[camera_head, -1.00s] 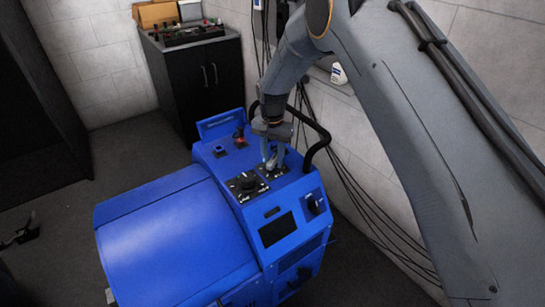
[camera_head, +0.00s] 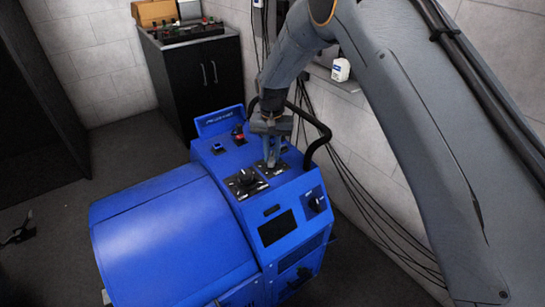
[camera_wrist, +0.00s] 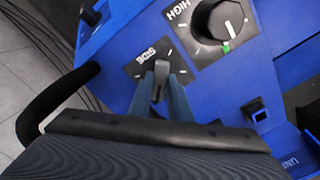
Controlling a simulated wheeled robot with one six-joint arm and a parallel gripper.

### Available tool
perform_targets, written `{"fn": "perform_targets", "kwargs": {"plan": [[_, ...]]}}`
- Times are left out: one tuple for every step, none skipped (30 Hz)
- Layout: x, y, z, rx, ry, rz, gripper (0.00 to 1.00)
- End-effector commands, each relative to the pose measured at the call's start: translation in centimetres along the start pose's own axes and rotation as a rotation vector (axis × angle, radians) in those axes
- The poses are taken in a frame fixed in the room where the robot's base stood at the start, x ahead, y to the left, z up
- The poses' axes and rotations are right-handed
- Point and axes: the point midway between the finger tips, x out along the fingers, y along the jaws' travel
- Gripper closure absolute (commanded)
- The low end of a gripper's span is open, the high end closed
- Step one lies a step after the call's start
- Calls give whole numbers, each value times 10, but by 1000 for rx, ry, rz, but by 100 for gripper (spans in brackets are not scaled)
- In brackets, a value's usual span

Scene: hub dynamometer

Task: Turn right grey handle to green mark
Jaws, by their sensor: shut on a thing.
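The grey handle (camera_wrist: 161,70) stands on a dark square plate marked "SIDE" (camera_wrist: 143,72) on the blue machine (camera_head: 170,245). My gripper (camera_wrist: 160,88) is shut on this handle, with one finger on each side. In the head view my gripper (camera_head: 271,158) points down at the plate (camera_head: 279,169), and its fingers mostly hide the handle. No green mark shows on the visible part of the "SIDE" plate; my fingers cover part of it. A green mark (camera_wrist: 226,47) shows on the adjacent "HIGH" plate, beside a black round knob (camera_wrist: 218,18) with a white line.
A red button (camera_head: 238,131) and a small switch (camera_head: 218,148) sit farther back on the panel. A black curved bar (camera_head: 318,143) rises at the panel's right side. A dark screen (camera_head: 277,228) is in front. A black cabinet (camera_head: 195,85) stands behind.

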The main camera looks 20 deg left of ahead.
Motion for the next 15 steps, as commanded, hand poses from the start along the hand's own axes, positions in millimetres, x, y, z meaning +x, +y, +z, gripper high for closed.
{"fn": "perform_targets", "kwargs": {"plan": [[2, -1, -1, -44, 1, -1, 100], [2, -1, -1, -73, 1, -1, 100], [2, -1, -1, -111, 1, -1, 100], [2, -1, -1, -140, 1, -1, 100], [2, -1, -1, -168, 1, -1, 100], [2, -1, -1, -206, 1, -1, 100], [1, -1, -1, -235, 1, -1, 100], [1, -1, -1, -264, 1, -1, 100], [1, -1, -1, -301, 1, -1, 100], [1, -1, -1, -329, 1, -1, 100], [1, -1, 0, -357, 1, -1, 100], [1, 0, 0, -392, 0, 0, 100], [1, 0, 0, -419, 0, 0, 100], [1, 0, 0, -444, 0, 0, 100], [1, 0, 0, -477, 0, 0, 100]]}}
